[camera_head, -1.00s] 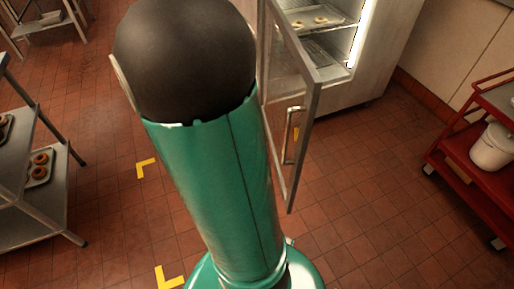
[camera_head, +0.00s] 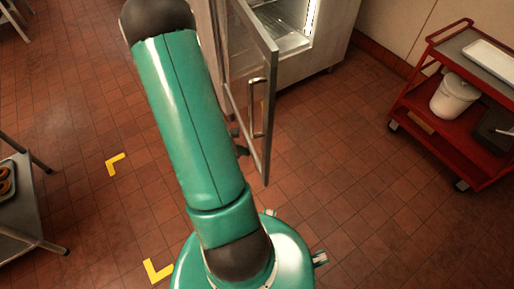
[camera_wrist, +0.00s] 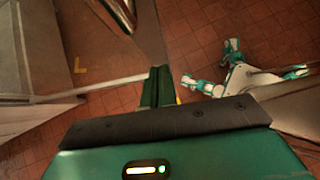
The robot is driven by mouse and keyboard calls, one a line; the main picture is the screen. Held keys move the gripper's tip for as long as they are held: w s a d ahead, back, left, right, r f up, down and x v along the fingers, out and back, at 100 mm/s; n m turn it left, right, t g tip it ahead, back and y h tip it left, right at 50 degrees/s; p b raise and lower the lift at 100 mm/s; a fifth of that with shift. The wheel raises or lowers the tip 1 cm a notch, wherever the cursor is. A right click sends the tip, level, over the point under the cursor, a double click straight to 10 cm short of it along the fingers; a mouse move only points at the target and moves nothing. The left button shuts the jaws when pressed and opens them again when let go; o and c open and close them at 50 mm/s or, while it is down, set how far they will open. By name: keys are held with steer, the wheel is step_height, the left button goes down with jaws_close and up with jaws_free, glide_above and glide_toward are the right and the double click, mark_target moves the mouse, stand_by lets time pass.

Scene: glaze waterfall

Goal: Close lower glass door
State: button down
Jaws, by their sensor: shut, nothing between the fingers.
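The lower glass door (camera_head: 268,60) stands open in the head view, swung out from the lit metal cabinet (camera_head: 335,30). Its metal frame surrounds clear glass, and a vertical bar handle (camera_head: 257,108) sits near its free edge. My green arm passes left of the door. Dark parts show low beside and through the glass, but I cannot tell what they are. My gripper (camera_wrist: 160,85) is shut and empty in the wrist view, close to a pale edge running in from the left. I cannot tell whether it touches the door. The head view does not clearly show the gripper.
A red cart (camera_head: 450,130) with a white bucket (camera_head: 455,98) stands at the right. A metal rack (camera_head: 25,215) with doughnuts is at the left edge. Yellow floor marks (camera_head: 157,271) lie left of my base. Tiled floor between door and cart is clear.

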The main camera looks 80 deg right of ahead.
mark_target(265, 150)
steer(key=s+d, duration=0.1)
steer(key=s+d+f, duration=0.1)
steer(key=s, duration=0.1)
steer(key=shift+s+d, duration=0.1)
steer(key=shift+s, duration=0.1)
steer(key=shift+s+d, duration=0.35)
steer(key=shift+s, duration=0.1)
